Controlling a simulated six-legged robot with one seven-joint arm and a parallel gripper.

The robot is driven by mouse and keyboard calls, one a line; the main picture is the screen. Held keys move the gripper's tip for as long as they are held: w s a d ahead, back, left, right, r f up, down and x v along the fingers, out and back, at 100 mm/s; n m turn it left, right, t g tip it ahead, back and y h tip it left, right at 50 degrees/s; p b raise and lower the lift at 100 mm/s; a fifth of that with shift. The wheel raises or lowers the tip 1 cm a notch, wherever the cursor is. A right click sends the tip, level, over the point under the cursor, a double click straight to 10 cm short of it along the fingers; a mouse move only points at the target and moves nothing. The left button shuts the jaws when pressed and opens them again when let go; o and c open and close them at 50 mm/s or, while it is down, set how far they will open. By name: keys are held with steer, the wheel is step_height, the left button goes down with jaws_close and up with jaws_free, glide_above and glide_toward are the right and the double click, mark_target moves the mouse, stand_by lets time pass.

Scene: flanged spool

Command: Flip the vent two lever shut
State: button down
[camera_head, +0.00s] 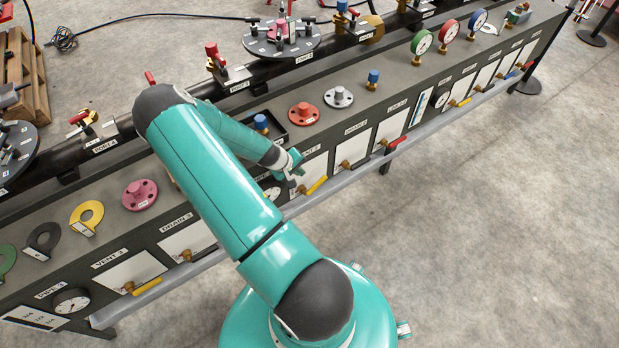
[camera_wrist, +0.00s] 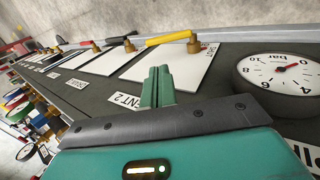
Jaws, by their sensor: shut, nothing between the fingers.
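The vent two lever (camera_head: 317,185) has a yellow handle and sits at the front edge of its white plate, angled up and right in the head view. In the wrist view the yellow handle (camera_wrist: 168,38) points left from its brass valve (camera_wrist: 193,46). The VENT 2 label (camera_wrist: 127,100) is partly covered by my gripper there. My gripper (camera_head: 297,168) is over the vent two plate, just behind the lever. Its green fingers (camera_wrist: 158,84) are shut together with nothing between them. They look apart from the handle.
A round gauge (camera_wrist: 281,75) is beside the vent two plate. Neighbouring plates carry more levers, including a red one (camera_head: 397,142). A grey rail (camera_head: 430,128) runs along the bench front. A blue-topped fitting (camera_head: 261,122) stands behind my gripper. The floor in front is clear.

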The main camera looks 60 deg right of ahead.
glide_toward(320, 182)
steer(key=x, duration=0.6)
steer(key=shift+d+f, duration=0.15)
steer(key=shift+f, duration=0.25)
steer(key=shift+s+d, duration=0.15)
steer(key=shift+d, duration=0.05)
